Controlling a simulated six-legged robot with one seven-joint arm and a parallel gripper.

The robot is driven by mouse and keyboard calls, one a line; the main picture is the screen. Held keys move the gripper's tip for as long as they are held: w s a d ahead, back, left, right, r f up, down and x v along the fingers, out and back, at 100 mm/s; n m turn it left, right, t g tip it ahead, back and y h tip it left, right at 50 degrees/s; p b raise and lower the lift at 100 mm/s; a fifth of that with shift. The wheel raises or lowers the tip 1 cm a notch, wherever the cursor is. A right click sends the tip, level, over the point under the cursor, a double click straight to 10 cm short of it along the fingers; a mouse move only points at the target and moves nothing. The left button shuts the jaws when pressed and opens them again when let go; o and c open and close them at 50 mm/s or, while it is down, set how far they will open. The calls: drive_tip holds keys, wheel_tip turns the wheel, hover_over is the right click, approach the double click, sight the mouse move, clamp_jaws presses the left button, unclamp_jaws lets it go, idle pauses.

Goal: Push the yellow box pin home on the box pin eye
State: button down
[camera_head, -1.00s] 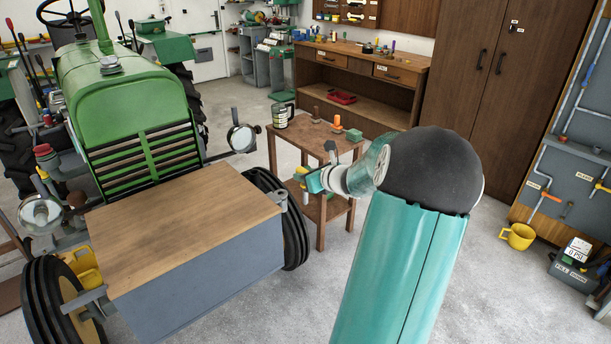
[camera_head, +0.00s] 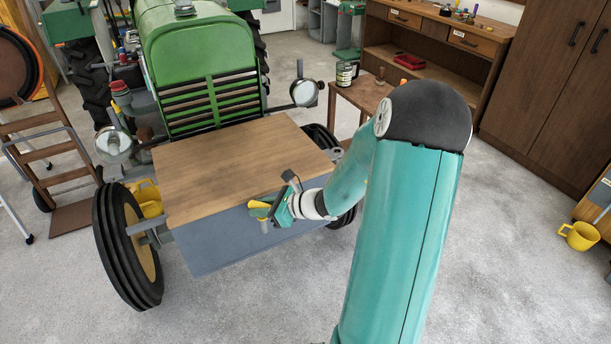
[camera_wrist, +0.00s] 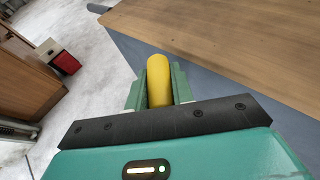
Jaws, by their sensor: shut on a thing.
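My gripper (camera_head: 268,212) is in front of the near edge of the wooden-topped box (camera_head: 235,160) on the tractor's front, near its right end. It is shut on the yellow box pin (camera_head: 258,204). In the wrist view the yellow pin (camera_wrist: 158,75) shows as a rounded bar between the two green fingers of my gripper (camera_wrist: 158,88). The wooden top and blue-grey side lie just beyond it on the right. I cannot make out the box pin eye in either view, nor whether the pin touches the box.
The green tractor (camera_head: 195,65) stands behind the box, with a front wheel (camera_head: 125,250) at left and a lamp (camera_head: 304,93) at right. A small wooden table (camera_head: 365,92) is behind my arm. The floor in front is clear.

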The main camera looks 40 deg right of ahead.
drive_tip(key=w+a+f+n+g+y, duration=0.1)
drive_tip(key=a+f+n+g+y, duration=0.1)
drive_tip(key=a, duration=0.6)
drive_tip(key=w+a+f+n+g+y, duration=0.1)
drive_tip(key=a+f, duration=0.3)
drive_tip(key=a, duration=0.4)
drive_tip(key=shift+w+a+f+n+g+y, duration=0.25)
drive_tip(key=shift+w+n+g+y, duration=0.15)
drive_tip(key=shift+w+n+y, duration=0.3)
drive_tip(key=shift+w, duration=0.15)
